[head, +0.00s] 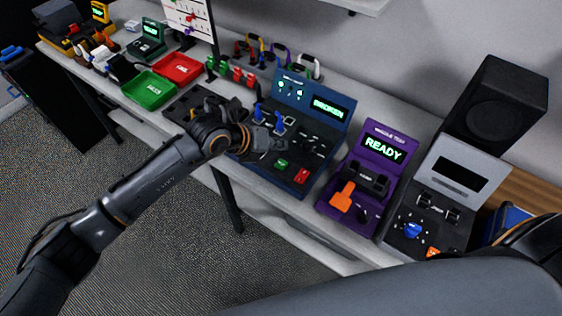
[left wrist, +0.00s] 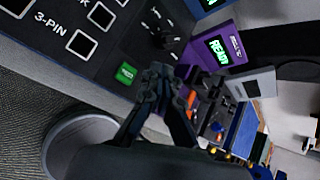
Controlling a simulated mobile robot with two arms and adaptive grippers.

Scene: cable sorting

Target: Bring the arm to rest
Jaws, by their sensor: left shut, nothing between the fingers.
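My left arm (head: 150,190) reaches in from the left in the head view. Its gripper (head: 275,138) is over the blue tester console (head: 318,115), whose screen appears to read "BROKEN". In the left wrist view the left gripper (left wrist: 162,75) is shut, with nothing between its fingers, near a green button (left wrist: 126,73) on the console panel. Whether it touches the console cannot be told. A dark arm part of mine fills the lower right of the head view; the right gripper's fingers do not show.
A purple tester (head: 378,150) reading "READY", a grey tester (head: 455,175) and a black speaker (head: 500,105) stand to the right. A green tray (head: 148,90) and a red tray (head: 177,68) lie left. Cables hang behind. Floor (head: 190,240) before the bench is clear.

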